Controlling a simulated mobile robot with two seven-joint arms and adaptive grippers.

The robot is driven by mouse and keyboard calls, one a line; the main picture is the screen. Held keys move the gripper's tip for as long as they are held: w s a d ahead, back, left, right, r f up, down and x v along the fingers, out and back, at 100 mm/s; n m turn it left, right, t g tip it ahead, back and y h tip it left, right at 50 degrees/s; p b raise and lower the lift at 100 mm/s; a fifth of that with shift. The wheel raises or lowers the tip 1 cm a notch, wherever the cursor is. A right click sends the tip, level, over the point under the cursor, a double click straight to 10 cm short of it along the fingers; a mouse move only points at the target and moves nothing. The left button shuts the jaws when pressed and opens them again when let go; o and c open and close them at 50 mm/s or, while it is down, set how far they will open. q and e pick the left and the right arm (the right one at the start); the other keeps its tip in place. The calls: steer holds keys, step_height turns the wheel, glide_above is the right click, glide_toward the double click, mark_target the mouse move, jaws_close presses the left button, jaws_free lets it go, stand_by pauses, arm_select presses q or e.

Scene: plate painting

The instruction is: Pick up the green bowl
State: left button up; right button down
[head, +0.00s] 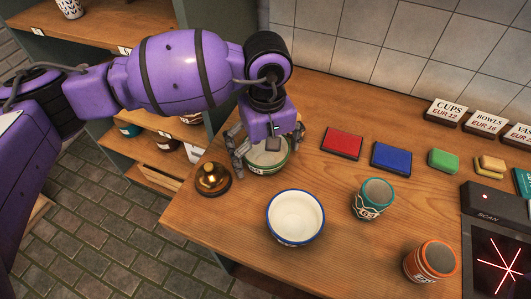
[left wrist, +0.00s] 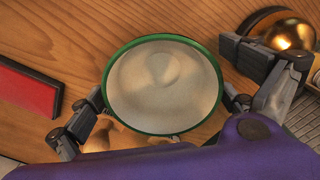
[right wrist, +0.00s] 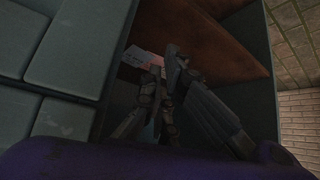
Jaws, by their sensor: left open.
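The green-rimmed bowl (head: 268,157) stands upright on the wooden counter, partly covered by my left gripper (head: 268,150) in the head view. The left gripper is open above it, with one finger on each side of the rim. In the left wrist view, the bowl (left wrist: 165,85) shows its pale, empty inside between the two spread fingers (left wrist: 166,100). I cannot tell whether the fingers touch it. My right gripper (right wrist: 163,75) shows only in the right wrist view, its fingertips close together with nothing visible between them.
A brass bell (head: 212,179) stands just left of the bowl. A blue-rimmed bowl (head: 296,216), a teal cup (head: 373,198) and an orange cup (head: 430,261) stand nearer the front. Red (head: 342,143) and blue (head: 391,158) pads lie to the right. A tiled wall (head: 390,45) is behind.

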arm_select(q)
steer(key=c, duration=1.4)
steer(key=shift+c, duration=0.2)
steer(key=shift+r, duration=0.1)
